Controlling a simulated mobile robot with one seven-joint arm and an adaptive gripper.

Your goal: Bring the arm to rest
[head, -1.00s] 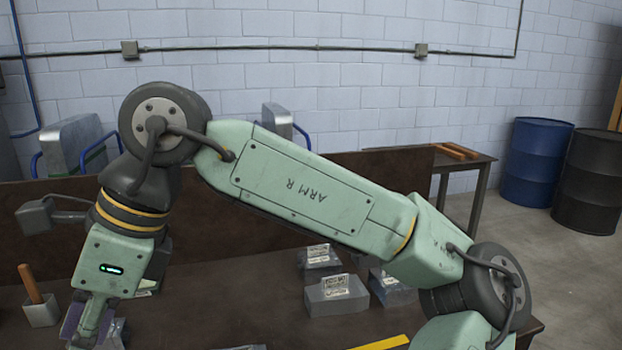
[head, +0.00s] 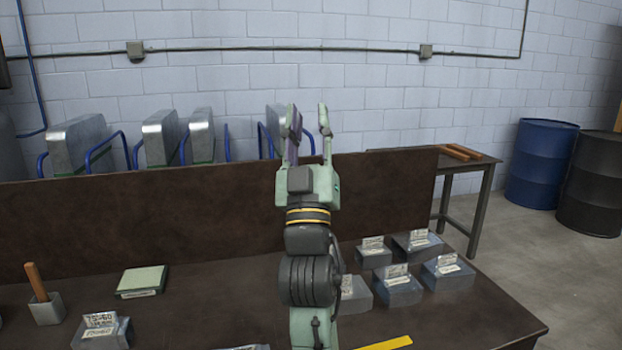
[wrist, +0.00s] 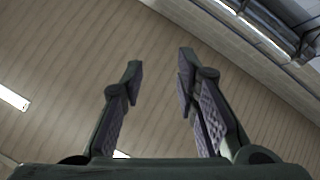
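My gripper (head: 308,128) is raised in the middle of the head view, pointing up, above the brown workbench (head: 220,305) and in front of the block wall. Its two fingers stand apart with nothing between them. In the wrist view the gripper (wrist: 158,85) shows both fingers spread and empty, with the ceiling behind them. My arm rises upright from the bottom of the head view and hides part of the bench and backboard.
Several grey labelled blocks (head: 402,287) sit on the bench's right. A green-topped block (head: 142,281) and a holder with a wooden handle (head: 45,309) are at left. Metal duct pieces (head: 161,139) stand behind the backboard (head: 150,220). A blue drum (head: 541,164) stands at far right.

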